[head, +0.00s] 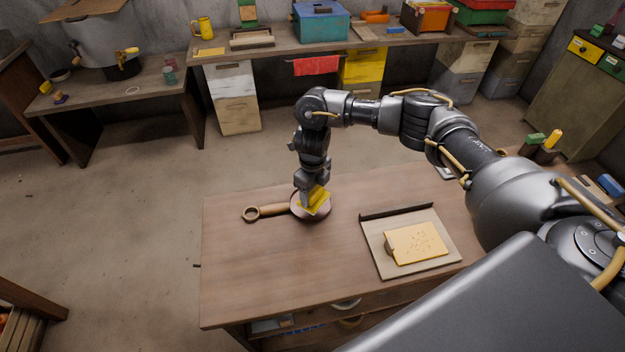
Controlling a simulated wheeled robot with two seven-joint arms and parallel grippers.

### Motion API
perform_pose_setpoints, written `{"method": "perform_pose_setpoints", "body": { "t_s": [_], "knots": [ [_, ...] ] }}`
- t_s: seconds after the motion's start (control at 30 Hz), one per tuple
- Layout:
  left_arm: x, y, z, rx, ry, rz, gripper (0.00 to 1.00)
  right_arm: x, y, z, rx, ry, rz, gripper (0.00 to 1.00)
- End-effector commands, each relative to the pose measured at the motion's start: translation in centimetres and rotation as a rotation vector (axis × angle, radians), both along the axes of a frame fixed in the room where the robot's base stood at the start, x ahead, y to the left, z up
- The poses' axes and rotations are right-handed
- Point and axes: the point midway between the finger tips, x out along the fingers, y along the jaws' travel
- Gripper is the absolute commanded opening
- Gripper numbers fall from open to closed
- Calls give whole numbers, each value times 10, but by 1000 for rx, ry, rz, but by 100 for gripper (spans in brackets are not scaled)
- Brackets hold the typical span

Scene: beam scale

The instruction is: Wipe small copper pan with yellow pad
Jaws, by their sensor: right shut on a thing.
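The small copper pan (322,213) sits on the wooden table, its wooden handle (272,210) pointing left and ending in a ring. My right gripper (314,195) points down over the pan, shut on the yellow pad (317,203). The pad is in or just over the pan's bowl; I cannot tell whether it touches the bottom. The pad and gripper hide much of the pan's inside. My left gripper is not in the view.
The wooden table (240,275) is clear at its front left. A board (385,262) with a dark raised back edge and a yellow sheet (420,243) lies right of the pan. My right arm spans the right side. Benches with boxes stand behind, across open floor.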

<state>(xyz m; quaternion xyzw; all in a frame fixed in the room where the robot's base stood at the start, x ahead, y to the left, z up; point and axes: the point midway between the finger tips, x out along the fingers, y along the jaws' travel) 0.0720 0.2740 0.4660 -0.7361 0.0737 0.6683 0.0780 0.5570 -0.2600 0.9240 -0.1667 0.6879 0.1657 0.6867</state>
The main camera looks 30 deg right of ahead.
Motion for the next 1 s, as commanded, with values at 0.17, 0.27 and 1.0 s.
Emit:
{"method": "perform_pose_setpoints", "body": {
  "t_s": [0.17, 0.27, 1.0],
  "knots": [
    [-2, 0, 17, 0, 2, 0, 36, -1, -2, 19, -1, 0, -2, 42],
    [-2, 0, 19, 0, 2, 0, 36, -1, -2, 22, -1, 0, -2, 42],
    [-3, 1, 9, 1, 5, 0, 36, 6, 16, 40, -1, -7, 234, 42]
  ]
}}
